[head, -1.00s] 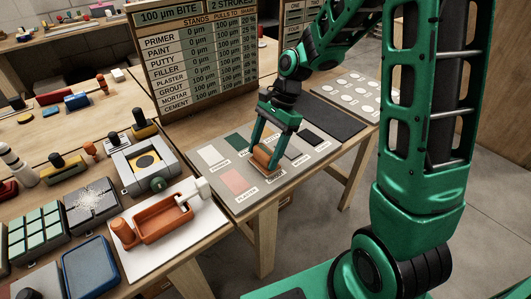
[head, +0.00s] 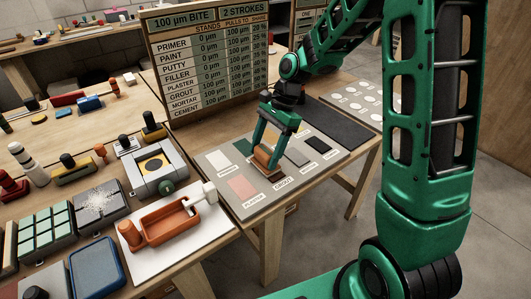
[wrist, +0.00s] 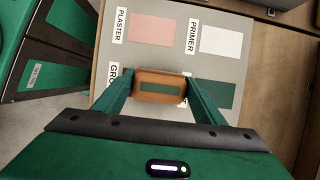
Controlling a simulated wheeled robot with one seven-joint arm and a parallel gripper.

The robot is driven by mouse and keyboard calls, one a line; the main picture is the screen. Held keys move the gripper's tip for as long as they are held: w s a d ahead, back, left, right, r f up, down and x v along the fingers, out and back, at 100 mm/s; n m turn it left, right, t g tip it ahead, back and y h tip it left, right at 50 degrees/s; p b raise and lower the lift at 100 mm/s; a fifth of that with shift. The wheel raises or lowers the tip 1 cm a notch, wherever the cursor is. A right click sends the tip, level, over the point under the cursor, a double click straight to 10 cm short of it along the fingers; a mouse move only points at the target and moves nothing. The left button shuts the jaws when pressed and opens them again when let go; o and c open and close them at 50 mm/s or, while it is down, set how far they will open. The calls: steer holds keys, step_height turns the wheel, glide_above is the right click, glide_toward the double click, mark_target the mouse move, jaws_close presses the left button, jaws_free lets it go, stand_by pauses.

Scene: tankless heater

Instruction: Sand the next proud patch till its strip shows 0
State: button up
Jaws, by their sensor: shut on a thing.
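My gripper (head: 273,137) is shut on an orange-brown sanding block (head: 263,160), low over the grey sample panel (head: 215,157). The block also shows between my fingers in the wrist view (wrist: 160,87). It is over the patch by the GROUT label (head: 281,183) and hides most of that patch; I cannot tell whether it touches. The pink plaster patch (head: 242,187), the white primer patch (head: 217,162) and the green patch (head: 243,147) lie around it.
An orange tray (head: 168,224) stands on a white sheet left of the panel. A grey clamp-like fixture (head: 153,166) and a tiled green block (head: 44,230) are farther left. A dark mat (head: 335,124) lies right of the panel.

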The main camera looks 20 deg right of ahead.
steer(key=shift+w, duration=0.1)
steer(key=shift+r, duration=2)
steer(key=w+d+n+g+h, duration=0.1)
steer(key=w+d+n, duration=0.1)
steer(key=w+n, duration=0.1)
steer(key=w+d+n+h, duration=0.1)
steer(key=w+d+n, duration=0.2)
steer(key=w, duration=0.2)
steer(key=w+d+n+g, duration=0.1)
steer(key=w+d+n, duration=0.2)
steer(key=w+n, duration=0.1)
steer(key=shift+w+d+f+g+h, duration=0.1)
steer(key=shift+w+d+g+h, duration=0.1)
steer(key=shift+w+g+h, duration=0.15)
steer(key=shift+w+d+n, duration=0.45)
steer(key=shift+w+n, duration=0.05)
